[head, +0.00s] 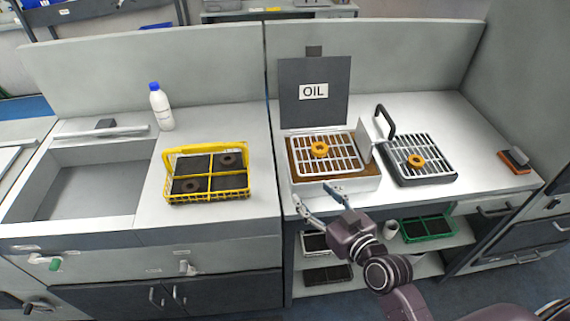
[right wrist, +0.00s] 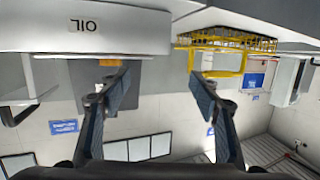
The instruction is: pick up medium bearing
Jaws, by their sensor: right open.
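One orange ring-shaped bearing (head: 320,149) lies on the white grate of the oil tray (head: 354,185). Another orange bearing (head: 416,161) lies on the grate of the dark tray to its right. Two dark ring-shaped parts, (head: 227,160) and (head: 192,185), sit in compartments of the yellow basket (head: 208,198). I cannot tell which is the medium bearing. My right gripper (head: 316,197) is open and empty at the front edge of the oil tray, apart from the bearings. Its spread fingers show in the right wrist view (right wrist: 163,92). My left gripper is not in view.
A raised lid marked OIL (head: 315,72) stands behind the oil tray. A black handle (head: 384,120) rises beside the dark tray (head: 425,180). A white bottle (head: 161,108) stands near the sink (head: 90,190). An orange-and-black device (head: 515,160) lies at right. Counter right of the basket is clear.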

